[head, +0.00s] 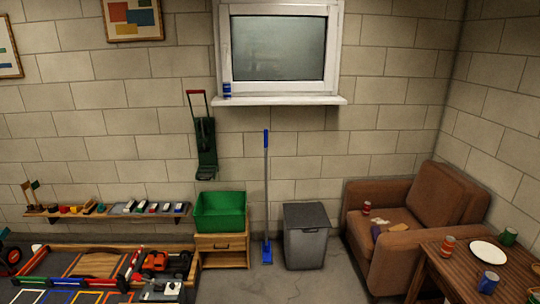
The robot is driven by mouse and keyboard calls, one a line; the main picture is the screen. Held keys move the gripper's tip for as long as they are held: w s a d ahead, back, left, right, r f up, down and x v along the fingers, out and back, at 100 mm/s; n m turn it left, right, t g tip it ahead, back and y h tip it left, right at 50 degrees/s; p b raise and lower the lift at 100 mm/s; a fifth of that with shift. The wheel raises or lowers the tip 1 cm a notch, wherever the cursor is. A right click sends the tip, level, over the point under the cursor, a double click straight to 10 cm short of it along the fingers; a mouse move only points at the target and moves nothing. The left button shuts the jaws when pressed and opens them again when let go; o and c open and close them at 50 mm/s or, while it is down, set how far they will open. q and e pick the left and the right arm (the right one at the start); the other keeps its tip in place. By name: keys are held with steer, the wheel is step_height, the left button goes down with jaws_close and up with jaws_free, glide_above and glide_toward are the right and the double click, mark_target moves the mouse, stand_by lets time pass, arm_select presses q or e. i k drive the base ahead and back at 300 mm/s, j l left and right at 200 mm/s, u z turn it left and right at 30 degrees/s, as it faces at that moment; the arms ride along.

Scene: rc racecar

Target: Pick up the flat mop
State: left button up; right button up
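The flat mop (266,190) stands upright against the block wall in the head view. It has a blue grip at the top, a thin grey pole and a blue head on the floor. It stands between the wooden cabinet and the grey bin, apart from my arms. Neither of my grippers shows in this view.
A grey lidded bin (306,240) stands right of the mop. A green crate (220,211) sits on a small wooden cabinet (224,258) to the left. A brown armchair (390,235) and a wooden table (450,268) are at right. A racetrack board (95,264) fills the lower left.

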mark_target(267, 258)
steer(key=i, duration=1.65)
steer(key=i+l+u, duration=0.1)
steer(key=i+u, duration=0.15)
steer(key=i, duration=0.2)
steer(key=i+l+u, duration=0.25)
steer(key=i, duration=0.2)
steer(key=i+l+u, duration=0.25)
steer(key=i, duration=0.2)
steer(key=j, duration=0.1)
